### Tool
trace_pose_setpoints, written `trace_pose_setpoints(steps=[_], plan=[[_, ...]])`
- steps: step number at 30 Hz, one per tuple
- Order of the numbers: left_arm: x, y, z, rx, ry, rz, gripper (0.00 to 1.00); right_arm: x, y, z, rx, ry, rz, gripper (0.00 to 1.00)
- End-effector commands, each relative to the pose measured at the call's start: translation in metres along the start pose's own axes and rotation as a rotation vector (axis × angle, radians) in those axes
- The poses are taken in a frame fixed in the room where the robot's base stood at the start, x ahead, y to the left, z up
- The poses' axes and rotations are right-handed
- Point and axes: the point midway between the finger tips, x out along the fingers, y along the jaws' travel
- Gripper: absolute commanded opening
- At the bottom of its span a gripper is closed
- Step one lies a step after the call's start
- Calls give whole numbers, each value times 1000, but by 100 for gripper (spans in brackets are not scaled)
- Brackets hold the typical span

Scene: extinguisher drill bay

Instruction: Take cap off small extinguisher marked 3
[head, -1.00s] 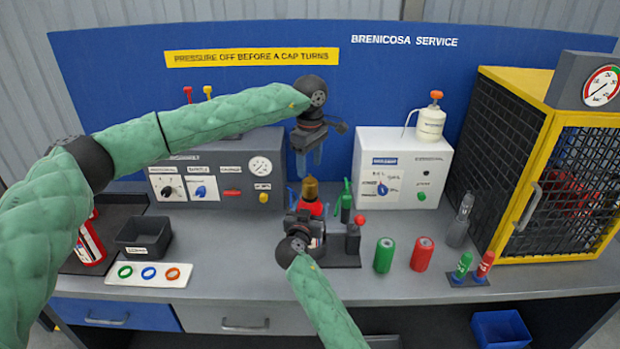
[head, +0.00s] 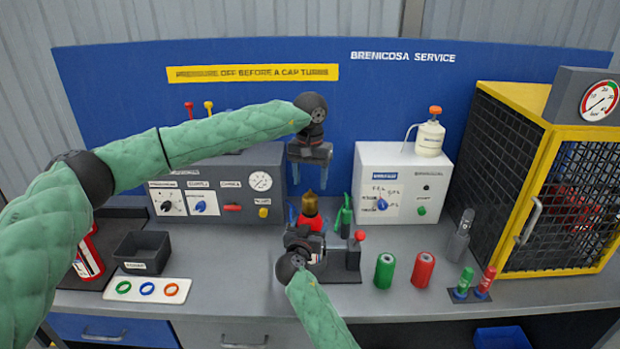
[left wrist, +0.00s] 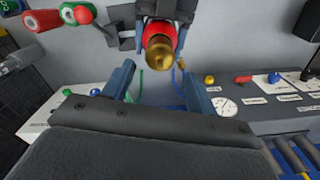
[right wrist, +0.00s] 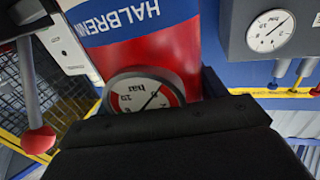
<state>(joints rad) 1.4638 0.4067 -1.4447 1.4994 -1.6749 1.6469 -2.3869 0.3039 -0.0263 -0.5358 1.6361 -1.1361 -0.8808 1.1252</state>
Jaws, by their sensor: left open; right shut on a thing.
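The small red extinguisher (head: 313,221) stands upright in a dark stand on the bench, with a brass cap (head: 310,204) on top. No number 3 is readable on it. My left gripper (head: 309,183) points down, open and empty, just above the cap. In the left wrist view the cap (left wrist: 158,50) lies between and beyond the open fingers, apart from both. My right gripper (head: 308,226) is shut on the extinguisher body from the front. In the right wrist view the red body (right wrist: 150,60) and its pressure gauge (right wrist: 145,97) fill the middle; the fingertips are mostly hidden.
A red-knobbed post (head: 354,250) and a green-handled item (head: 344,215) stand close right of the extinguisher. Green (head: 385,270) and red (head: 423,270) cylinders are further right. A grey control box (head: 225,185) and white box (head: 403,185) stand behind. A yellow-framed cage (head: 555,190) bounds the right.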

Motion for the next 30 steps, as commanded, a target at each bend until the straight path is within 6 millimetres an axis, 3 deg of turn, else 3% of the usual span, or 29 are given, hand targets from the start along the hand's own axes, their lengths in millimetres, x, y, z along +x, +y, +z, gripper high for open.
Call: trace_pose_setpoints(steps=[11,24,30], plan=[[11,0,0,67,0,0,58,0,0,0,0,0,-1,6],[68,0,0,64,-1,0,58,0,0,0,0,0,-1,6],[79,0,0,64,1,0,58,0,0,0,0,0,-1,6]])
